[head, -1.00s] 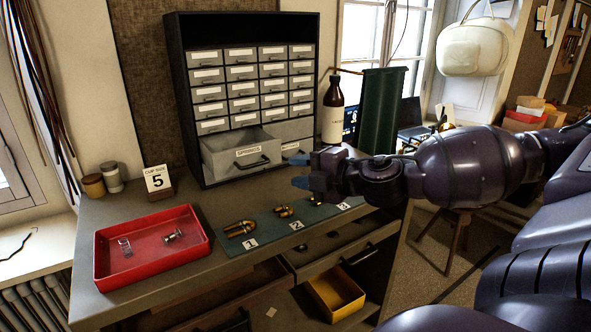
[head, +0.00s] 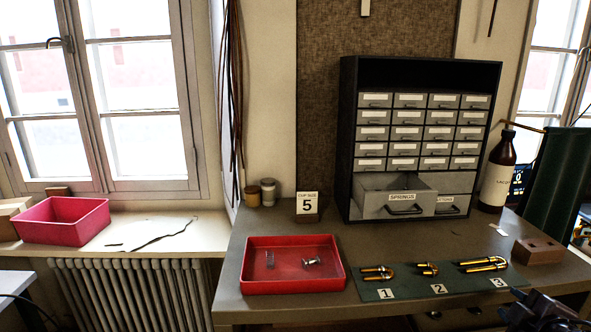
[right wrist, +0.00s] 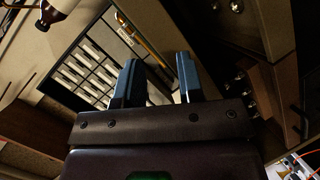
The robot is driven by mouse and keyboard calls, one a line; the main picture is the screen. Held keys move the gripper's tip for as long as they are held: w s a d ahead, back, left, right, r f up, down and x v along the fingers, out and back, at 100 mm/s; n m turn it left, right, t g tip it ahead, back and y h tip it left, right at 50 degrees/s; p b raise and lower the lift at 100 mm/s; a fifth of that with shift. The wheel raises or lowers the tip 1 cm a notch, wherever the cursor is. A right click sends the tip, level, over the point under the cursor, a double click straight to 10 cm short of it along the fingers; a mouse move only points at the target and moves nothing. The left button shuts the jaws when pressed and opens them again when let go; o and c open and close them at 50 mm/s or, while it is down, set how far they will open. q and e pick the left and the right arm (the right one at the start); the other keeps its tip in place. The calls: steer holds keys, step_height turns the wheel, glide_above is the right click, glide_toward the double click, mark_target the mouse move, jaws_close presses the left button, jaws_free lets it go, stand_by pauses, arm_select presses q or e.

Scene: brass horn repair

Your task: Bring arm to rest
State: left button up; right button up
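My right gripper (head: 540,311) shows only as a dark part at the bottom right corner of the head view, in front of the bench's right end. In the right wrist view its two blue fingers (right wrist: 159,80) stand apart with nothing held between them. My left gripper is in neither view now. The bench (head: 235,283) lies ahead, to the left of and behind my right gripper. The rest of the right arm is cut off by the frame edge.
A red tray (head: 293,287) holds small metal parts. A green mat (head: 410,291) bears brass tubes by numbers 1 to 3. The springs drawer (head: 402,207) stands pulled out of the cabinet (head: 349,145). A wooden block (head: 538,250) and a brown bottle (head: 497,172) stand at right.

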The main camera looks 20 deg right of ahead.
steer(key=s+a+f+m+g, duration=0.55)
steer(key=a+f, duration=0.25)
steer(key=f, duration=0.4)
steer(key=s+a+f+m+g+y, duration=0.1)
steer(key=a+f+y, duration=0.15)
steer(key=a, duration=0.65)
steer(key=s+a+f+m+g+y, duration=0.15)
steer(key=a+y, duration=0.25)
steer(key=a, duration=0.5)
steer(key=w+f+n+t+b, duration=0.1)
steer(key=w+f+t, duration=0.6)
steer(key=f, duration=0.7)
steer(key=shift+w+d+f+n+b, duration=0.2)
steer(key=shift+w+d+n+b, duration=0.3)
steer(key=shift+b, duration=0.4)
